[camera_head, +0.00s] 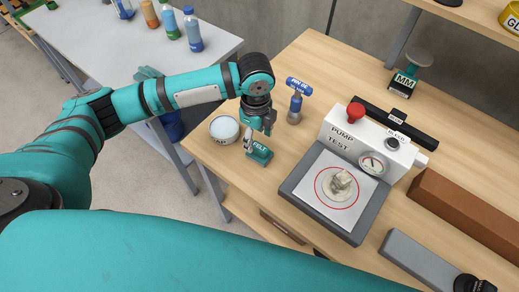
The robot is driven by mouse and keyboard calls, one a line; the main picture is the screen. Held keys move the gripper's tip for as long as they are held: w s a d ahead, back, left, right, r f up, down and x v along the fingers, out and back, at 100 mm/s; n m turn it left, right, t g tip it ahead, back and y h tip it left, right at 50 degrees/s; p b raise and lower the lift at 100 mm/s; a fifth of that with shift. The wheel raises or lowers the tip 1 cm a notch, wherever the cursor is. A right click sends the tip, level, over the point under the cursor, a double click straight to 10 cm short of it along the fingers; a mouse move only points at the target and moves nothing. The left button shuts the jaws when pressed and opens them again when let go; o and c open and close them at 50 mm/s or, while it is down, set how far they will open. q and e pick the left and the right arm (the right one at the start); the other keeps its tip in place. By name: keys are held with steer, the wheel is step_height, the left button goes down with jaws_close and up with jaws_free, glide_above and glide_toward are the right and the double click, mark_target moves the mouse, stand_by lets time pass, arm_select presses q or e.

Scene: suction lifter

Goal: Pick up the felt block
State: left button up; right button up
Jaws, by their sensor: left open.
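The felt block (260,153) is a small teal block with a white "FELT" label, lying near the left edge of the wooden bench (309,64). My left gripper (257,134) points down just above the block, slightly to its upper left. It is open, with one finger reaching down at the block's left side. Whether the fingers touch the block cannot be told. My right gripper does not show.
A grey table (80,36) holds several bottles.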

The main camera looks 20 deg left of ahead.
mark_target(259, 147)
arm_select(q)
steer(key=shift+s+d+f+p, duration=0.1)
steer(key=shift+d+f+p, duration=0.1)
steer(key=shift+f+p, duration=0.15)
steer(key=f, duration=0.2)
steer(key=f+p, duration=0.1)
steer(key=shift+d+f, duration=0.3)
steer(key=shift+f, duration=0.4)
steer(key=shift+c, duration=0.3)
steer(key=shift+s, duration=0.1)
jaws_close()
